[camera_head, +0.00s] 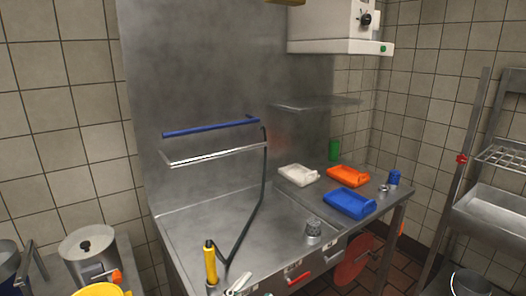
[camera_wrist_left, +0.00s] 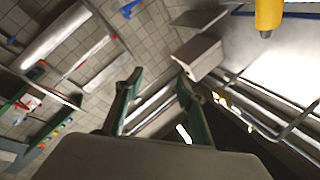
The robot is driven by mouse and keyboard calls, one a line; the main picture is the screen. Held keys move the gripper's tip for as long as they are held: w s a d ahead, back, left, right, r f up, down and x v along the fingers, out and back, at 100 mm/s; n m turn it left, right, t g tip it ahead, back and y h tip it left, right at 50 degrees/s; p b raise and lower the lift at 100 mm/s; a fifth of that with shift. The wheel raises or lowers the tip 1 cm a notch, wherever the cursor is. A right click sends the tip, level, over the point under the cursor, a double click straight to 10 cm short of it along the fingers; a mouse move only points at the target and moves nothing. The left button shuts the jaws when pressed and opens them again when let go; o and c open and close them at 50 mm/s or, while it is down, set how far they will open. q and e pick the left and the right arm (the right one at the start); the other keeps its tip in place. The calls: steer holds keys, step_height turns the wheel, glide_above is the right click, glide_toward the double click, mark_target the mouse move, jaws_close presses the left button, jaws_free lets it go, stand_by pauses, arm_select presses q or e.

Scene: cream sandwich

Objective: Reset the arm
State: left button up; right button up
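My left gripper (camera_wrist_left: 159,76) shows in the left wrist view, with its two green-grey fingers spread apart and nothing between them. It points into open space above blurred kitchen fittings. I cannot make out either gripper in the head view. My right gripper is in neither view.
A steel counter (camera_head: 190,222) holds a white tray (camera_head: 298,175), an orange tray (camera_head: 347,176), a blue tray (camera_head: 349,204) and a blue cup (camera_head: 394,178). A yellow-handled sprayer (camera_head: 210,263) stands at the front. A pot (camera_head: 88,255) is at left, a steel shelf unit (camera_head: 490,222) at right.

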arm_select(q)
steer(key=s+a+f+n+g+y, duration=0.1)
steer(key=s+a+f+n+y, duration=0.2)
steer(key=f, duration=0.4)
steer(key=s+a+f+n+g+y+b, duration=0.1)
steer(key=a+f+n+y, duration=0.1)
steer(key=a+f, duration=0.3)
steer(key=s+a+f+n+y, duration=0.2)
steer(key=a+f+n, duration=0.1)
steer(key=f, duration=0.5)
steer(key=s+a+f+n+g+y, duration=0.3)
steer(key=s+a+f, duration=0.3)
steer(key=s+f, duration=0.4)
step_height(320, 180, down, 2)
steer(key=shift+s+a+f+n+g+b, duration=0.25)
steer(key=shift+a+n+g+b, duration=0.15)
steer(key=shift+g, duration=0.3)
